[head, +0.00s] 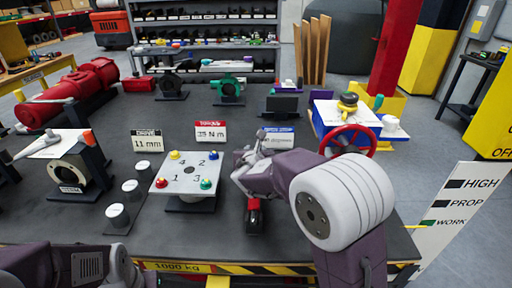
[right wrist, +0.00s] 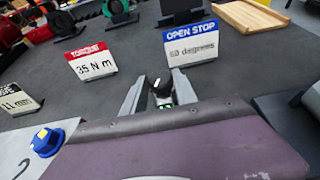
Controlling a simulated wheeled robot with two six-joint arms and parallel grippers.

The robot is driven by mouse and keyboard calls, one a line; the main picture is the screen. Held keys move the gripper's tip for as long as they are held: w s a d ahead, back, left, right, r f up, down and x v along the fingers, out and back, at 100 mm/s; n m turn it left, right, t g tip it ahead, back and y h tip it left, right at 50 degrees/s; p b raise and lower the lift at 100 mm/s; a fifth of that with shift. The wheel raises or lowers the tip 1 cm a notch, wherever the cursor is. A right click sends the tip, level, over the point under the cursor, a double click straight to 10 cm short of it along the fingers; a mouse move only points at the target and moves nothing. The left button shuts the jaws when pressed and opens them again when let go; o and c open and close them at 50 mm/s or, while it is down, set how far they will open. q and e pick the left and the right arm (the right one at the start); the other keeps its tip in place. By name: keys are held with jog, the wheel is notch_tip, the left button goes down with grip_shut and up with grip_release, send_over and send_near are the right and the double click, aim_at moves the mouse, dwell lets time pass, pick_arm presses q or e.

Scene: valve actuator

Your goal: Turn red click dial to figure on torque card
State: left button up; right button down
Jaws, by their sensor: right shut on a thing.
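The torque card (head: 210,131) is white with a red header and reads 35 N m; it also stands left of my fingers in the right wrist view (right wrist: 91,62). My right gripper (right wrist: 160,92) is shut on a small dark piece (right wrist: 162,84) with a green mark below it. Its fingers press on both sides. In the head view a black object with a red band (head: 253,215) lies on the table just below my right wrist, partly hidden by it. I cannot make out a red dial or its figures. Only part of my left arm shows, at the lower left.
A plate with numbered coloured knobs (head: 188,180) stands left of my right arm. The blue open stop card (right wrist: 190,42) stands just beyond my fingers. A red handwheel (head: 347,142) stands to the right. Several white-topped cylinders (head: 118,214) stand at left.

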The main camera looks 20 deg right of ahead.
jog(key=c, duration=1)
grip_release()
jog(key=shift+o, duration=0.2)
jog(key=p+v, duration=0.1)
jog(key=v, duration=0.8)
